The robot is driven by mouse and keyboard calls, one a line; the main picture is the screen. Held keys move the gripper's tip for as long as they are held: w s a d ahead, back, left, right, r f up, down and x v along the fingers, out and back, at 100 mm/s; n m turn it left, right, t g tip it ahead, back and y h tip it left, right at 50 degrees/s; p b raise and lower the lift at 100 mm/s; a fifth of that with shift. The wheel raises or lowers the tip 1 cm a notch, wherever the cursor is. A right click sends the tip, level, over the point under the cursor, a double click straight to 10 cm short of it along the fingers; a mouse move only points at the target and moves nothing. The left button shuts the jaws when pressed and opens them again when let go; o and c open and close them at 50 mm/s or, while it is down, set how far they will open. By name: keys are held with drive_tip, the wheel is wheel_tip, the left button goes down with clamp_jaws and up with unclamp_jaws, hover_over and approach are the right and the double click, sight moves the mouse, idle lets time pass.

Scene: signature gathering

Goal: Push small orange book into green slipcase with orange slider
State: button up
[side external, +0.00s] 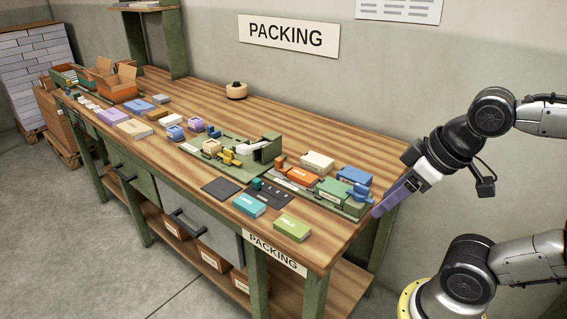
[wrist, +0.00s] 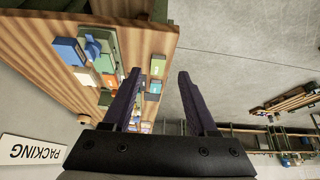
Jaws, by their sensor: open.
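A small orange book (side external: 302,177) lies flat on a green fixture near the right end of the bench. An orange slider (side external: 280,162) stands just behind and left of it. A green slipcase (side external: 332,188) sits to the right of the book, apparently in line with it; whether they touch is too small to tell. My gripper (side external: 378,210) has purple fingers, open and empty, beyond the bench's right end. In the wrist view, my gripper (wrist: 159,72) shows its two fingers spread apart. The orange book (wrist: 109,80) shows there beside the left finger, which partly hides the fixture.
A blue slider (side external: 360,192) stands at the fixture's right end. A cream block (side external: 317,163) and a blue block (side external: 353,175) lie behind. Teal (side external: 249,205) and green (side external: 292,227) blocks lie in front. A second green fixture (side external: 230,165) stands left.

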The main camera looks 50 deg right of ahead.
drive_tip(key=w+r+n+t, duration=0.1)
drive_tip(key=w+r+n, duration=0.1)
drive_tip(key=w+r, duration=0.65)
drive_tip(key=m+g, duration=0.2)
hover_over(279, 159)
drive_tip(key=s, duration=0.6)
wheel_tip(279, 159, down, 11)
drive_tip(key=x, duration=1.3)
drive_tip(key=shift+w+d+r, duration=0.1)
drive_tip(key=shift+w, duration=0.1)
